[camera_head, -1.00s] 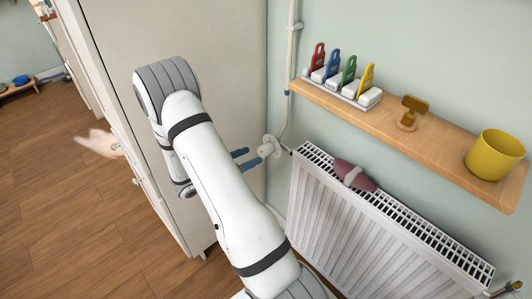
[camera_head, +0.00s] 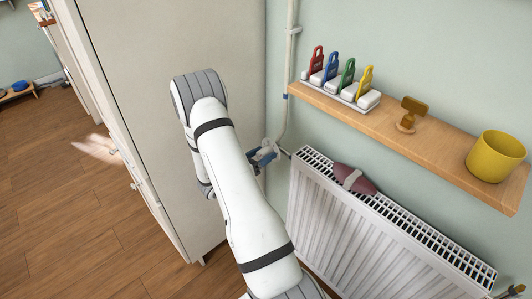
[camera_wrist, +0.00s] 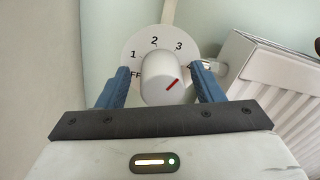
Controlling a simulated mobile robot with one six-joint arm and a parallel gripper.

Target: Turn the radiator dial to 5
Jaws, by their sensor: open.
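The radiator dial is a white round knob (camera_wrist: 163,78) on a white numbered plate (camera_wrist: 153,45) in the wrist view. 1, 2 and 3 are readable on the plate; the left label is partly covered and the marks at the right are hidden behind a finger. A red line on the knob's face slants to the upper right. My gripper (camera_wrist: 160,70) is open, with one blue finger on each side of the knob; contact cannot be told. In the head view my gripper (camera_head: 262,155) is at the dial (camera_head: 267,143), which it partly hides.
The white radiator (camera_head: 370,230) stands right of the dial, with a dull red object (camera_head: 353,179) on top. A wooden shelf (camera_head: 440,148) above holds coloured tags (camera_head: 340,75) and a yellow mug (camera_head: 496,157). A tall pale cabinet (camera_head: 150,60) stands close on the left.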

